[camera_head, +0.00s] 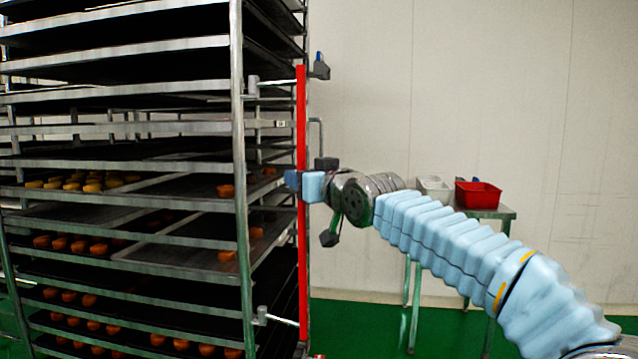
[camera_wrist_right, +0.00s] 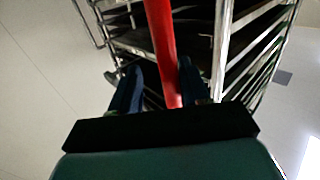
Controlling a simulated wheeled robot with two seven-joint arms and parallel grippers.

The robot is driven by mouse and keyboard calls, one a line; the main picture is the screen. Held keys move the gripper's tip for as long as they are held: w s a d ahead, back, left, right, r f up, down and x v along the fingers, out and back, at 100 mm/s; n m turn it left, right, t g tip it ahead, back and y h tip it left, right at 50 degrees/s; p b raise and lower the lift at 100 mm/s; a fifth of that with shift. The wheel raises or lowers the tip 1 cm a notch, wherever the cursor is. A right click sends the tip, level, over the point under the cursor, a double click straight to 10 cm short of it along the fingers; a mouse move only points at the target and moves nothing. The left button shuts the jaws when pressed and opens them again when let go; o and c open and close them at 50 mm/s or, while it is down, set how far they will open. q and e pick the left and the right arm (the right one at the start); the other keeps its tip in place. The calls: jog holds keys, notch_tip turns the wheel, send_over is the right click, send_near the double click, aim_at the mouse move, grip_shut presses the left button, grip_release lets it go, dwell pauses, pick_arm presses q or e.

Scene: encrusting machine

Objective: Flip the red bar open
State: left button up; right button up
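The red bar (camera_head: 301,120) stands upright along the right side of the tall metal rack (camera_head: 240,150), a little out from its post. My right gripper (camera_head: 296,181) comes from the right and is at the bar's middle height, with parts showing on both sides of the bar. In the right wrist view the red bar (camera_wrist_right: 164,45) runs down between the two dark fingers of my right gripper (camera_wrist_right: 158,85). The fingers are apart; the bar lies close to the right finger, with a gap at the left one. My left gripper is not in view.
The rack holds several trays (camera_head: 180,258) with small orange and yellow pieces. A metal table (camera_head: 505,213) with a red bin (camera_head: 478,194) and a white bin (camera_head: 433,188) stands behind my right arm. The wall behind is bare, and green floor (camera_head: 360,330) shows right of the rack.

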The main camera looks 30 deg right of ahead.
jog(key=s+b, duration=0.3)
jog(key=s, duration=1)
jog(key=shift+s+d, duration=0.2)
